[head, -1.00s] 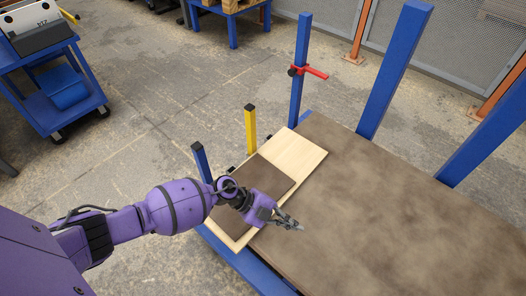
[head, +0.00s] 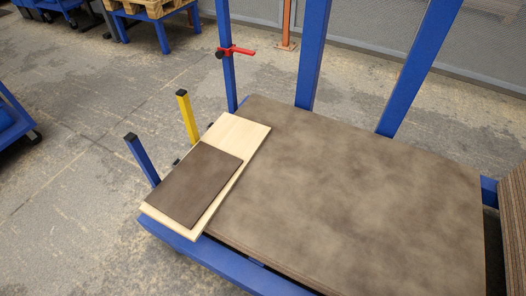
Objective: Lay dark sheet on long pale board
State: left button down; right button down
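The dark sheet (head: 199,184), a brown rectangle, lies flat on the long pale board (head: 244,134). The pale board shows beyond the sheet at the far end and as a strip along its right side and near end. The pale board lies at the left end of a large brown panel (head: 350,190). Neither of my grippers is in view, and nothing hides the sheet.
A blue frame (head: 243,268) carries the large panel, with tall blue posts (head: 313,55) behind it. A short blue post (head: 142,158) and a yellow post (head: 187,117) stand left of the board. A red clamp (head: 236,51) sticks out from a back post. A corrugated stack (head: 514,225) stands at the right edge.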

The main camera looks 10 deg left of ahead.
aim_at(186, 193)
jog(key=j+z, duration=0.85)
jog(key=k+j+z, duration=0.1)
jog(key=j, duration=0.25)
jog(key=k+j+z, duration=0.1)
jog(key=j, duration=0.2)
jog(key=k+j+z, duration=0.15)
jog(key=j, duration=0.15)
jog(key=i+j, duration=0.05)
